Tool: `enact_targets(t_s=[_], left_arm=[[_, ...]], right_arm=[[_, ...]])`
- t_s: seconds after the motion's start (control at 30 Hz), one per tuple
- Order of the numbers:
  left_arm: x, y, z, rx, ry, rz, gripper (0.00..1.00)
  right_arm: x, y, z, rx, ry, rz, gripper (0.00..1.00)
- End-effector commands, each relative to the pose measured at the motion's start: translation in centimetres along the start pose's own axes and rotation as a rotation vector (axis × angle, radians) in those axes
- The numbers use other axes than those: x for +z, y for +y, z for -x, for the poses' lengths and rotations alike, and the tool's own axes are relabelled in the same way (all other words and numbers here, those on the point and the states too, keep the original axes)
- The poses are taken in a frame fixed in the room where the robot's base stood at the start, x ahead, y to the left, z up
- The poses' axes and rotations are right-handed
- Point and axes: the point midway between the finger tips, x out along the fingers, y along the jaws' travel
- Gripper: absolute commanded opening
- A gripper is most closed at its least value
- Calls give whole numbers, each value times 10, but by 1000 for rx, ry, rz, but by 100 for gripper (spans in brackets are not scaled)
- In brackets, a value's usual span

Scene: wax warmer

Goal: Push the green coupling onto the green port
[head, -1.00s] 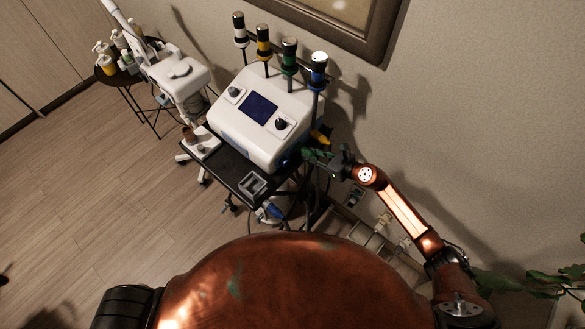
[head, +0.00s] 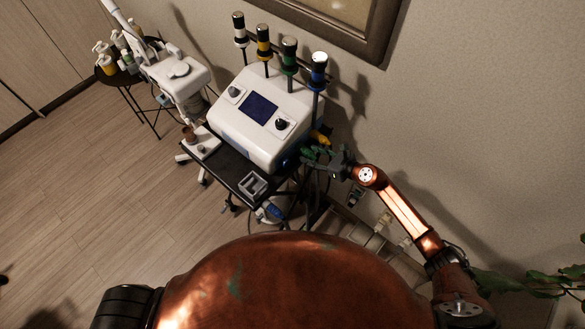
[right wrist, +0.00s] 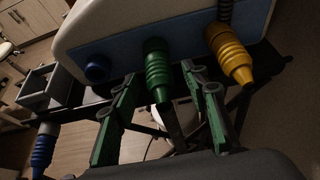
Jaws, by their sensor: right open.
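The green coupling (right wrist: 157,72) is a ribbed green cylinder in the right wrist view, standing against the blue lower panel of the white machine. Its wide end meets the panel and covers the green port, so I cannot tell how deep it is seated. My right gripper (right wrist: 158,76) is open, with one green-padded finger on each side of the coupling and visible gaps between. In the head view, my right gripper (head: 318,156) is at the machine's right side; its green parts are hard to tell from the coupling. My left gripper is out of view.
A yellow coupling (right wrist: 230,57) is on the panel to the right, and an empty blue port (right wrist: 97,68) is to the left. A blue coupling (right wrist: 44,147) hangs lower left by a grey tray (right wrist: 45,88). The white machine (head: 262,115) stands on a dark cart.

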Motion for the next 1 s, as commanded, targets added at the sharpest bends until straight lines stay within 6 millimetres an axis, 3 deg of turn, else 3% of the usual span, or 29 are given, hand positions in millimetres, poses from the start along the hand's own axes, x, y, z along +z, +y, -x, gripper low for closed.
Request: enact_targets(t_s=[1.0], left_arm=[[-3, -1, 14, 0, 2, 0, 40]], right_arm=[[0, 0, 39, -1, 0, 1, 42]])
